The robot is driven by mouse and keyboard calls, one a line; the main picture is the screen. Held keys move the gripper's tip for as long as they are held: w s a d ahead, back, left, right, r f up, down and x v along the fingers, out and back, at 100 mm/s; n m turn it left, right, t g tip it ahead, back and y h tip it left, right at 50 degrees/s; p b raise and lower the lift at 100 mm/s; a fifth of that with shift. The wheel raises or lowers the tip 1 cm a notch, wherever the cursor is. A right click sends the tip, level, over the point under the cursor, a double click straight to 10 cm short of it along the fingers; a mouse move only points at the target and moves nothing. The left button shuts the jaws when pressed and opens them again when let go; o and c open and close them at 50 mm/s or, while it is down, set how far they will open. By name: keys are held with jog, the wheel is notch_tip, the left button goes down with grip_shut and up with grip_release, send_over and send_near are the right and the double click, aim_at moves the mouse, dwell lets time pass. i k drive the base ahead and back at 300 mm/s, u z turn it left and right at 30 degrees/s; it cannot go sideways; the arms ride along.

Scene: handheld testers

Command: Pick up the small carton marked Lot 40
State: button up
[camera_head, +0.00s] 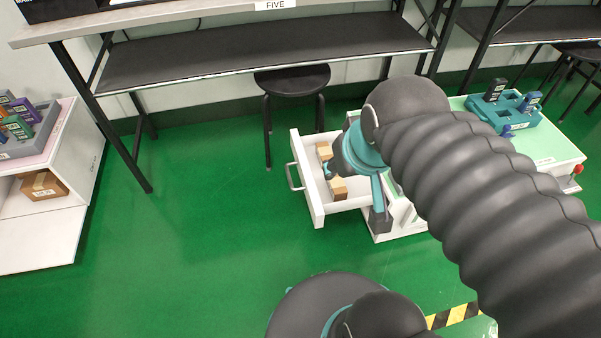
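Small tan cartons (338,189) lie in the open white drawer (317,207), one toward its back (324,151) and one toward its front. No lot mark can be read on them. A larger brown carton (43,186) with a white label sits in the white cabinet at the left; its label is too small to read. My gripper (333,168) is over the drawer, between the visible cartons, partly hidden by my wrist. I cannot tell whether it is open or shut, touches a carton or holds anything.
The drawer unit (558,147) has a pale green top bearing a teal rack (503,110) of handheld testers. A black stool (292,80) stands behind the drawer, under a bench with a dark shelf (260,48). The left cabinet holds a grey tester tray (42,140). Green floor left of the drawer is clear.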

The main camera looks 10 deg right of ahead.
aim_at(337, 187)
jog(key=u, duration=0.65)
jog(key=i, duration=0.15)
jog(key=z, duration=3.65)
jog(key=k, duration=1.6)
jog(key=u, duration=1.5)
